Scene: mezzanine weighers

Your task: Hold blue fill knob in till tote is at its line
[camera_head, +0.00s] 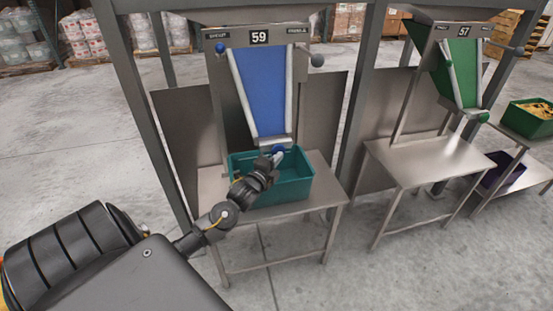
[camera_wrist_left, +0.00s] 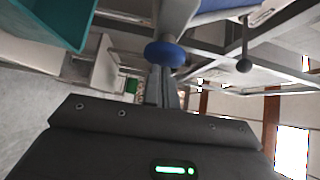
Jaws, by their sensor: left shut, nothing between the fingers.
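The blue knob (camera_head: 278,149) sits at the lower mouth of the blue chute on weigher 59. It also shows in the left wrist view (camera_wrist_left: 165,54). My left gripper (camera_head: 278,158) is shut and empty, with its fingertips (camera_wrist_left: 160,72) right at the knob. I cannot tell whether they touch it or how far in it is. The teal tote (camera_head: 297,190) stands on the metal table under the chute, and my gripper is above it. The visible inside of the tote looks bare; I cannot make out a line. My right gripper is not in view.
Another blue ball knob (camera_head: 220,47) and a grey ball knob (camera_head: 317,60) stick out from the weigher's upper sides. Frame posts flank the weigher. Weigher 57 with a green chute (camera_head: 465,75) and a bare table (camera_head: 425,160) stands to the right.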

